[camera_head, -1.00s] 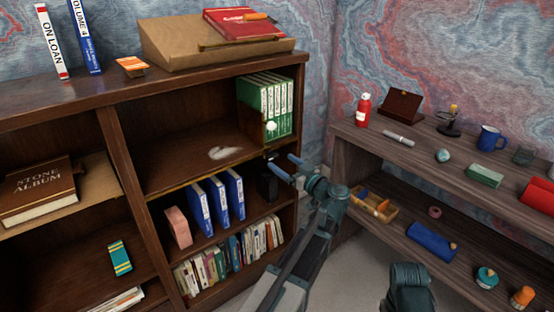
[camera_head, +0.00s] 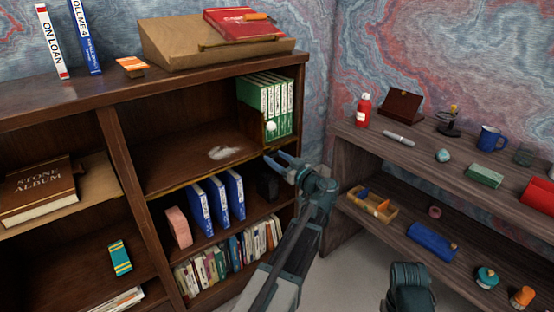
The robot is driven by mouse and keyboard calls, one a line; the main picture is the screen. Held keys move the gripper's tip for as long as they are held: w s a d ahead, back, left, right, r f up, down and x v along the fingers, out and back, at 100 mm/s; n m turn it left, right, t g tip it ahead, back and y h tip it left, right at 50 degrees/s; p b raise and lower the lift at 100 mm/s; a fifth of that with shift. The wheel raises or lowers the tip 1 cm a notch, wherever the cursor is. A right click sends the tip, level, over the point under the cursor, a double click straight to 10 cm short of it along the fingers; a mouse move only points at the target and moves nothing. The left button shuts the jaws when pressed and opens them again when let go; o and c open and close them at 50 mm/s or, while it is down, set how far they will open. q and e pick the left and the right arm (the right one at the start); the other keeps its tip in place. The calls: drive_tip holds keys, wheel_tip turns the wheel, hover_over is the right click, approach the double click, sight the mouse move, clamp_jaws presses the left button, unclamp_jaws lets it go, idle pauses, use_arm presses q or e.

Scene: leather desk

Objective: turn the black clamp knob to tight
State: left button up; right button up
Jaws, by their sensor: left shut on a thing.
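My left gripper (camera_head: 277,159) is at the front edge of the bookcase's middle shelf, near its right end and just below the green binders. Its two blue-grey fingers point left and away from me. They are shut on a small dark thing at the shelf edge, which I take to be the black clamp knob. The knob is mostly hidden by the fingers, and I cannot make out its turn position or any marking. My right gripper is out of view; only a part of my right arm shows at the bottom.
Green binders (camera_head: 268,105) stand above the gripper. A dark block (camera_head: 267,186) sits below it, beside blue binders (camera_head: 220,200). The side table (camera_head: 350,140) to the right holds a red bottle (camera_head: 364,110) and small items.

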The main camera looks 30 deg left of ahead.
use_arm(q)
drive_tip(key=c, duration=0.4)
drive_tip(key=shift+c, duration=0.2)
drive_tip(key=m, duration=0.4)
drive_tip(key=shift+d, duration=0.1)
drive_tip(key=m, duration=0.3)
drive_tip(key=shift+w+f+m, duration=0.1)
drive_tip(key=shift+w+m, duration=0.05)
drive_tip(key=shift+m, duration=0.15)
drive_tip(key=m, duration=0.5)
drive_tip(key=shift+f, duration=0.1)
drive_tip(key=shift+f+m, duration=0.1)
drive_tip(key=shift+m, duration=2.6)
